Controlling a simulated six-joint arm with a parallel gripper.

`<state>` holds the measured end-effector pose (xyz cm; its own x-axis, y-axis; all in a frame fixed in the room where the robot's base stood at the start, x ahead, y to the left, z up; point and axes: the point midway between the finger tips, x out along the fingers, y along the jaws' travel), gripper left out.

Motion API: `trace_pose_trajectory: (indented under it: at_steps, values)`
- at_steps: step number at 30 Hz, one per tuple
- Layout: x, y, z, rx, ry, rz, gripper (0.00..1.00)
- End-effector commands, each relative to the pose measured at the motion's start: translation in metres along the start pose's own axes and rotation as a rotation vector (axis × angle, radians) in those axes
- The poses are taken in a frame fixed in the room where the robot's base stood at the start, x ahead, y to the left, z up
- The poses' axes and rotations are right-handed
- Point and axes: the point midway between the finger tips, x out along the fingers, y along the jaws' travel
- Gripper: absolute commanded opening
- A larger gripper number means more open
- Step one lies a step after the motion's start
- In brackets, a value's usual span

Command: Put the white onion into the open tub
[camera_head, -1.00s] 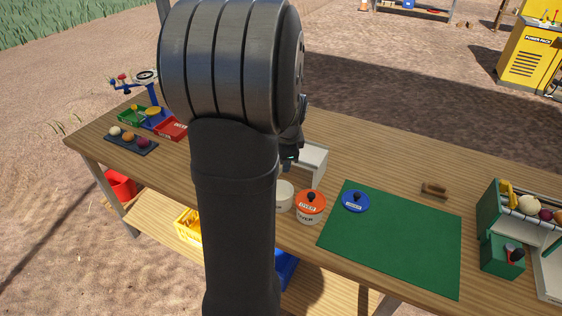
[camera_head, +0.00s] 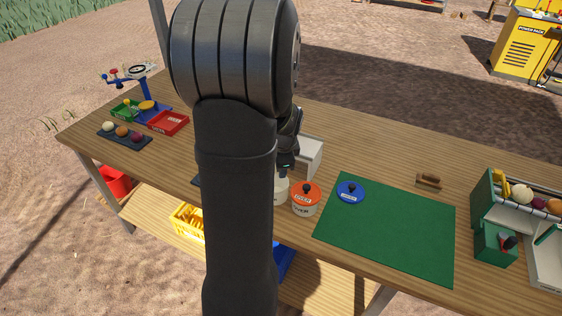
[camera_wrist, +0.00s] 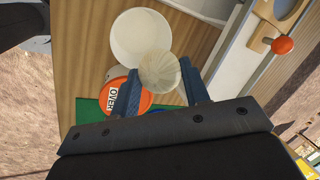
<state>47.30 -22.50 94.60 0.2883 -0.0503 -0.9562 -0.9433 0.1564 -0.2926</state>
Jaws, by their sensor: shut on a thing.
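The white onion (camera_wrist: 160,73) is pale and round, held between the blue fingertips of my gripper (camera_wrist: 161,84) in the wrist view. The open tub (camera_wrist: 141,33) is white and empty inside. The onion overlaps the lower-right part of its rim in this view; I cannot tell its height above the rim. In the head view my gripper (camera_head: 287,165) is just above the open tub (camera_head: 282,190), which my arm partly covers. The onion is not visible in the head view.
A tub with an orange OVER lid (camera_head: 306,196) stands right beside the open tub. A blue lid (camera_head: 350,191) lies on the green mat (camera_head: 390,235). A white box (camera_head: 309,155) stands behind my gripper. A green-sided crate (camera_head: 487,200) is at the right.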

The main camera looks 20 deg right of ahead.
Motion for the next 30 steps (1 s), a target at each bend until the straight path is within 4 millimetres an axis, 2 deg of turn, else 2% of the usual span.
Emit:
trace_pose_trajectory:
  at_steps: [2,3,6,14,19,23,30]
  values:
    - [0.0,0.0,0.0,0.0,0.0,0.0,0.19]
    - [0.0,0.0,0.0,0.0,0.0,0.0,0.5]
    - [0.0,0.0,0.0,0.0,0.0,0.0,0.67]
    - [-0.001,0.0,0.0,0.0,0.0,0.0,0.67]
    - [-0.011,-0.001,0.0,0.0,0.001,-0.003,0.67]
    - [-0.03,-0.001,0.0,0.001,0.002,-0.005,0.67]
    - [-0.081,-0.001,0.0,0.001,0.001,-0.005,0.67]
